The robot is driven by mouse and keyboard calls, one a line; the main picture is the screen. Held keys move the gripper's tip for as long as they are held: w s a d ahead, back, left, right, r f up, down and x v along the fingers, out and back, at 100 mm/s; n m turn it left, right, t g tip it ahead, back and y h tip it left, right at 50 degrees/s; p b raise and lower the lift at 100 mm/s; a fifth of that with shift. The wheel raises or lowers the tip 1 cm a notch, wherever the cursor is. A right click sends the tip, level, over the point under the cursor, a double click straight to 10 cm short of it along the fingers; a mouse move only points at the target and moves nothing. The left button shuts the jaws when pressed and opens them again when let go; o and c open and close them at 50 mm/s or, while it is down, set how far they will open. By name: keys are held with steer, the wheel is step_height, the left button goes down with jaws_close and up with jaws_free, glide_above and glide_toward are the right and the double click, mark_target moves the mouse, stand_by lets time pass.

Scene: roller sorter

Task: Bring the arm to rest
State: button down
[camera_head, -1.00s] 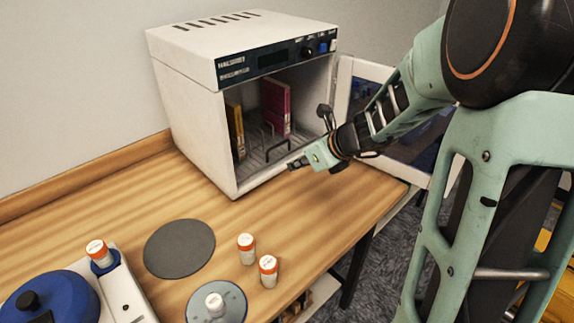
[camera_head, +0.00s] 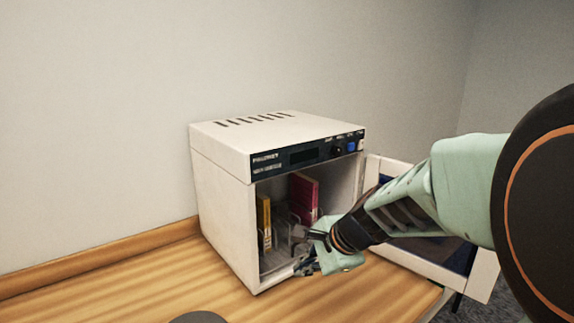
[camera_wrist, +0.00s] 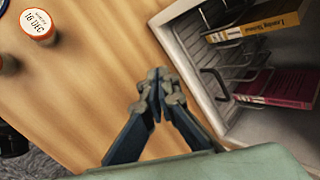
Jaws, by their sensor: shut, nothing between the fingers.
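My gripper (camera_head: 306,268) is in front of the open white cabinet (camera_head: 225,215), near the lower edge of its opening. In the wrist view my gripper (camera_wrist: 158,82) has its fingertips together with nothing between them. It shows above the wooden table (camera_wrist: 90,95), beside the cabinet's edge. My arm reaches in from the right of the head view.
The cabinet door (camera_head: 470,262) stands open to the right, behind my arm. A yellow book (camera_head: 264,220) and a magenta book (camera_head: 304,194) stand in a wire rack inside.

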steer(key=s+d+r+n+h+p, duration=0.2)
steer(key=s+d+r+n+p, duration=0.2)
steer(key=s+r+n+p, duration=0.3)
steer(key=s+d+r+n+h+p, duration=0.2)
steer(key=s+d+r+n+p, duration=0.3)
steer(key=s+r, duration=0.6)
steer(key=s+n+p, duration=0.2)
steer(key=shift+s+d+r+h, duration=0.2)
steer(key=shift+s+r+h, duration=0.15)
steer(key=shift+s+h, duration=0.05)
stand_by(0.6)
